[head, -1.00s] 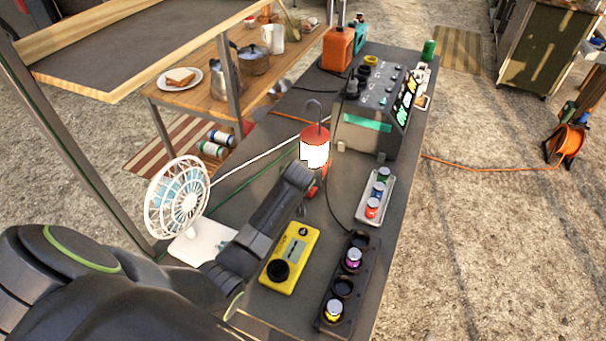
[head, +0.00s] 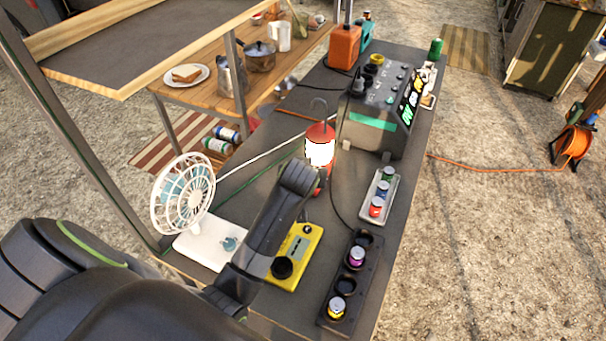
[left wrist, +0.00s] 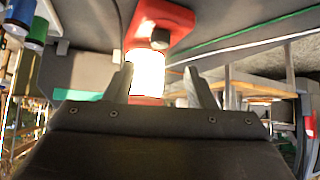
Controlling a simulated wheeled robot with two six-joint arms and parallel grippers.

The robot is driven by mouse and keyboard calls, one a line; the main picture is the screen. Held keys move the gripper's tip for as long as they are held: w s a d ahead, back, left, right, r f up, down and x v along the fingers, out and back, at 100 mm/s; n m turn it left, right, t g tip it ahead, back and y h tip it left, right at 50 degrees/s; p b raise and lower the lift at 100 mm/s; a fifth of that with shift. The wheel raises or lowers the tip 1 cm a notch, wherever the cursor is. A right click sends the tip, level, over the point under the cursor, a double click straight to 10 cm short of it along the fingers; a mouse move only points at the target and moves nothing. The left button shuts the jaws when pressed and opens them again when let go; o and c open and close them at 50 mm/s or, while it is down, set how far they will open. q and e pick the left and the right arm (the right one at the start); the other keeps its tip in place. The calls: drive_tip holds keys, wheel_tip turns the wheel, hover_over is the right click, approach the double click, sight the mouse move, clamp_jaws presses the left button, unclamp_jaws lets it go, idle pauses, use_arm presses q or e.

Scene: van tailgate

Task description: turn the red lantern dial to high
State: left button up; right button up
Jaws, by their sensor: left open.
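The red lantern (head: 320,133) stands upright on the dark bench, its white globe brightly lit and a grey hook on top. In the left wrist view its red base (left wrist: 165,16) is at the top, with a dark round dial (left wrist: 160,39) on it and the lit globe (left wrist: 146,72) below. My left gripper (left wrist: 162,82) is open and empty, its two fingers pointing toward the lantern. The dial appears roughly between and beyond the fingertips, with no visible contact. In the head view my left wrist hides the lantern's lower front and the dial. My right gripper is not in view.
A yellow meter (head: 303,246) lies partly under my forearm in the picture. A white fan (head: 183,196) stands left. A tray with small jars (head: 365,205), a black rack (head: 349,290) and a grey power station (head: 375,125) are on the right.

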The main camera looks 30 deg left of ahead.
use_arm(q)
drive_tip(key=v, duration=0.8)
drive_tip(key=shift+f, duration=0.1)
idle(0.3)
